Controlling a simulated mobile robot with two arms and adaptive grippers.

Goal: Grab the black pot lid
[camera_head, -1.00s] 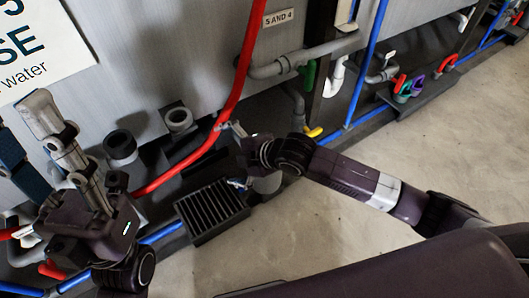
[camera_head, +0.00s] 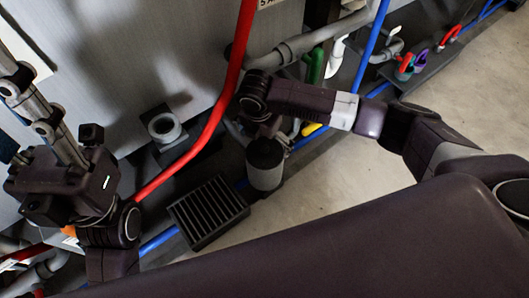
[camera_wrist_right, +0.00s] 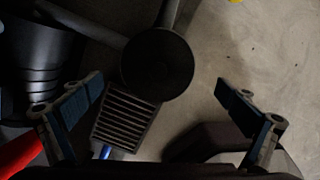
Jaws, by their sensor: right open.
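A grey cylindrical pot with a dark round top, the black pot lid (camera_head: 265,150), stands on the dark ledge below my right arm. In the right wrist view the lid (camera_wrist_right: 157,64) is a dark disc, whole and centred a little above the line between the fingers. My right gripper (camera_head: 265,130) points down just above the lid, partly hidden by its own wrist. Its blue-padded fingers (camera_wrist_right: 160,108) are wide apart and empty, with no visible contact. My left gripper (camera_head: 18,105) is at the left edge, away from the lid; its fingertips are partly out of view.
A black slatted grate (camera_head: 208,212) lies lower left of the pot. A red hose (camera_head: 225,105) and a grey ring fitting (camera_head: 163,127) are to the left. A blue pipe (camera_head: 372,45) and grey pipes (camera_head: 315,35) stand behind. Bare floor (camera_head: 335,175) is to the right.

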